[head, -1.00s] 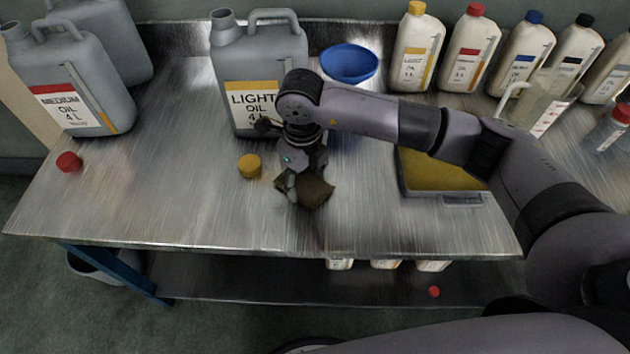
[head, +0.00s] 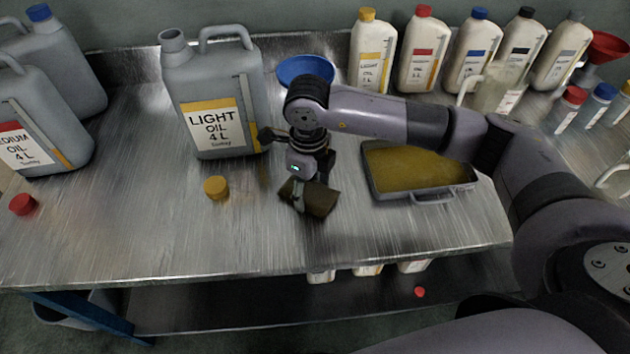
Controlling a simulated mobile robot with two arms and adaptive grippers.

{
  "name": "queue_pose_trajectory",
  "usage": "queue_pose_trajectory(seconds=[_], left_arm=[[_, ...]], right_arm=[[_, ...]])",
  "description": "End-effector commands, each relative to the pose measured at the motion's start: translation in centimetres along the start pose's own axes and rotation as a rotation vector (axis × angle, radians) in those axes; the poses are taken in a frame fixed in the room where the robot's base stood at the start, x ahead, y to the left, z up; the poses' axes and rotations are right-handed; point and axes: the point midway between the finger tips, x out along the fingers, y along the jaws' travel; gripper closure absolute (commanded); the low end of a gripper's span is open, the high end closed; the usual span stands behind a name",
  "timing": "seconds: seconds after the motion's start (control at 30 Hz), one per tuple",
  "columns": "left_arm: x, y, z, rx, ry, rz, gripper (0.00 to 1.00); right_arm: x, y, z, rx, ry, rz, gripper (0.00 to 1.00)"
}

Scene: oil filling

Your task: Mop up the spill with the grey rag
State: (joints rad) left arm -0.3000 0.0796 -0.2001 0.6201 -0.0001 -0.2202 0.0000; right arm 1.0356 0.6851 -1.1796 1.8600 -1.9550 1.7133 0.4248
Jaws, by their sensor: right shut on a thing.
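My right gripper (head: 298,190) points down over the steel bench, right of the yellow cap. It is shut on the rag (head: 318,200), which looks dark olive-brown here rather than clean grey. The rag is at or just above the bench top; I cannot tell whether it touches. A faint amber stain (head: 238,190), seemingly the spill, shows on the metal between the yellow cap (head: 216,188) and the rag. Any part of it beneath the gripper and rag is hidden. My left gripper is not in view.
The light oil jug (head: 212,95) stands uncapped behind the stain. A blue funnel (head: 305,70) is behind my arm. A tray of yellow oil (head: 420,170) lies right of the rag. Several bottles line the back. The bench's front left (head: 130,230) is clear.

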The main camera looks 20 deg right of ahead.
Motion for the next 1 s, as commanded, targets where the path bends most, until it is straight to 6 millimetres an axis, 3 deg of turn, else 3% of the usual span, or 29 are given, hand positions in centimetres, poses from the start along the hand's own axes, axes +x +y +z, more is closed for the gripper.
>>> queue_pose_trajectory(seconds=[0.2,0.57,1.0], left_arm=[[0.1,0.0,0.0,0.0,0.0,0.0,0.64],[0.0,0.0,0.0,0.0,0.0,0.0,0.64],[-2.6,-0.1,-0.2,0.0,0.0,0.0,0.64]], right_arm=[[0.0,2.5,0.7,-0.002,0.0,0.001,0.66],[-0.2,2.5,0.7,0.0,0.0,0.0,0.66],[-5.0,2.5,0.7,0.001,-0.001,-0.001,0.66]])
